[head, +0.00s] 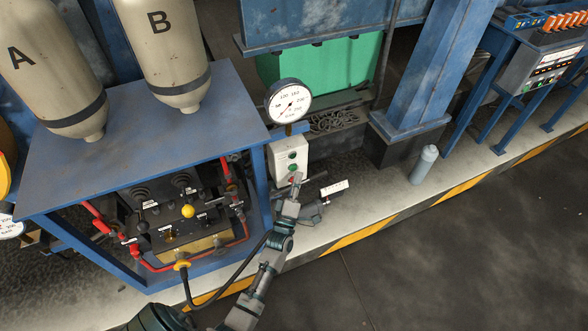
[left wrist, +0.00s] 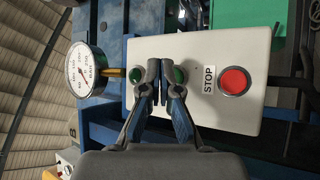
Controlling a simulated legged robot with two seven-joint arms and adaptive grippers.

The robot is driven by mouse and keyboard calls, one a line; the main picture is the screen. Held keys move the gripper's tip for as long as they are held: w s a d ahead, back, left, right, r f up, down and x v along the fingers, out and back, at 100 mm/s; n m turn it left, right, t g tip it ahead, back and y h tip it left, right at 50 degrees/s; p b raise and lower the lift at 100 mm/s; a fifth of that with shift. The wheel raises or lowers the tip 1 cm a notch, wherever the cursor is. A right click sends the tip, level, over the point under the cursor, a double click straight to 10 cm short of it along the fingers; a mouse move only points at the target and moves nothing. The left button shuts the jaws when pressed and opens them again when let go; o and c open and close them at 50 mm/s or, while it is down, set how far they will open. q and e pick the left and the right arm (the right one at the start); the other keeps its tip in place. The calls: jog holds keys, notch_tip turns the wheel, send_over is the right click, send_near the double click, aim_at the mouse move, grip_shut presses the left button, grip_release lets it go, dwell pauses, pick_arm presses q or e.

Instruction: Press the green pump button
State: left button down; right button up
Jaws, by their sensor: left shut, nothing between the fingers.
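A white control box (head: 277,160) stands below a round gauge at the front right corner of the blue bench. The box face also shows large in the left wrist view (left wrist: 215,53). A red button (left wrist: 235,81) sits to the right, beside a STOP label. My right gripper is not in view.
The gauge (head: 289,101) stands just above the box. The blue bench (head: 165,130) holds tanks A (head: 45,75) and B (head: 165,50), with a valve panel and red pipes beneath. A grey bottle (head: 424,165) stands by a blue column. The floor at lower right is clear.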

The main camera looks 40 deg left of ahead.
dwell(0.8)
pick_arm(q)
jog(key=shift+w+a+r, duration=0.15)
jog(key=shift+a, duration=0.2)
jog(key=shift+w+a, duration=0.15)
jog(key=shift+a, duration=0.2)
dwell(0.5)
jog(key=shift+s+d+p, duration=0.35)
jog(key=shift+d+p, duration=0.05)
jog(key=shift+d, duration=0.35)
